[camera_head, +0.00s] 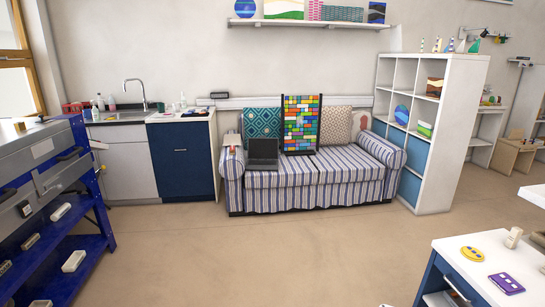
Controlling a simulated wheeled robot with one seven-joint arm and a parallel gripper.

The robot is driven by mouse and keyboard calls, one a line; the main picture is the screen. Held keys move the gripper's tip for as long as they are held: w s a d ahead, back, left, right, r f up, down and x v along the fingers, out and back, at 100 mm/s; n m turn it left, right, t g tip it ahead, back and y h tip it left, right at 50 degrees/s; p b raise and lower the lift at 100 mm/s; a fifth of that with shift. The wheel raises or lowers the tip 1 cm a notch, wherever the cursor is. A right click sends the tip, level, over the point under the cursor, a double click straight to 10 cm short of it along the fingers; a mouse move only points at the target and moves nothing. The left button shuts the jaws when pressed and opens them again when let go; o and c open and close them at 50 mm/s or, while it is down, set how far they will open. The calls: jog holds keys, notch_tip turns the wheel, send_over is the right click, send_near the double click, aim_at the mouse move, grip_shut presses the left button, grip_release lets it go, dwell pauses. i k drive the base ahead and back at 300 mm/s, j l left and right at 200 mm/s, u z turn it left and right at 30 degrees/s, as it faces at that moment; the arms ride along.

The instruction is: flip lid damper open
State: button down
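A grey kiln (32,168) stands at the left edge on a blue metal stand (75,262), cut off by the frame. Its grey lid (35,144) looks closed, with a pale label and a handle (69,154) on the front. A small dark piece (19,127) shows on top of the lid. I cannot tell whether it is the damper or how it is set. My gripper is not in view.
A striped sofa (312,183) stands against the back wall, left of a white shelf unit (447,135). A sink counter (120,118) is behind the kiln. A worktable (452,250) with small glass pieces is at the lower right. The middle floor (240,255) is clear.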

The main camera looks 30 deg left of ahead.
aim_at(40, 116)
jog(key=i+j+u, duration=0.8)
jog(key=j+u, duration=0.15)
jog(key=i+j+u, duration=0.45)
jog(key=i+l+u, duration=0.1)
jog(key=i+u, duration=0.35)
jog(key=i, duration=1.3)
jog(key=i+l+u, duration=0.15)
jog(key=i+u, duration=0.3)
jog(key=i, duration=0.2)
jog(key=i+l+u, duration=0.4)
jog(key=i, duration=0.2)
jog(key=i+l+u, duration=0.55)
jog(key=i+l, duration=0.35)
jog(key=i, duration=0.15)
jog(key=i+l+u, duration=0.15)
jog(key=i+l, duration=0.3)
jog(key=i, duration=0.1)
